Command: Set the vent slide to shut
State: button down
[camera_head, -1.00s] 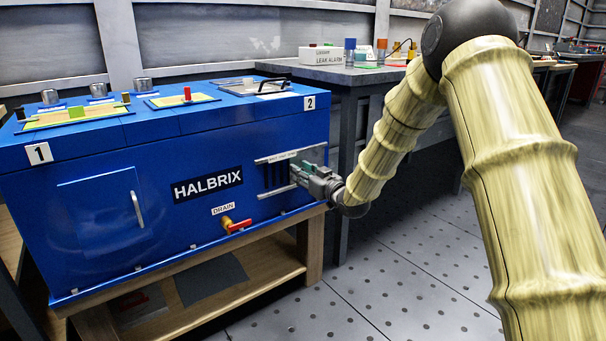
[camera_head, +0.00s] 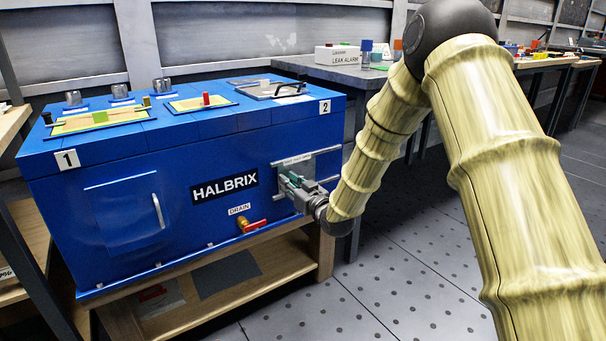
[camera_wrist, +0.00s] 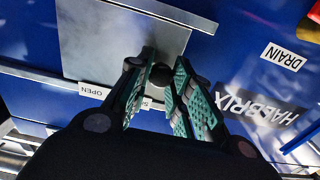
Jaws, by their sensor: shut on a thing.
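The vent slide is a grey metal plate (camera_head: 324,168) between two rails on the front of the blue HALBRIX unit (camera_head: 120,165). In the wrist view the plate (camera_wrist: 105,40) fills the upper left, with a dark round knob (camera_wrist: 161,75) at its lower right. My gripper (camera_head: 285,181) is shut on this knob; its green-padded fingers sit on either side in the wrist view (camera_wrist: 160,80). An OPEN label (camera_wrist: 82,89) shows left of the knob there. A second label (camera_wrist: 150,103) lies beside the knob, mostly hidden by the fingers. No dark vent slots are visible now.
A red-handled drain valve (camera_head: 250,225) sits below and left of the vent. A door with a handle (camera_head: 125,213) is at the unit's left. Controls stand on its top. A grey bench (camera_head: 325,72) is behind on the right. The floor to the right is clear.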

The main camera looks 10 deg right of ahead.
jog(key=shift+s+a+f, duration=0.1)
jog(key=shift+s+a, duration=0.05)
jog(key=shift+a, duration=0.2)
jog(key=c, duration=1.3)
grip_release()
jog(key=shift+a, duration=0.15)
jog(key=shift+d, duration=0.2)
jog(key=v, duration=1.2)
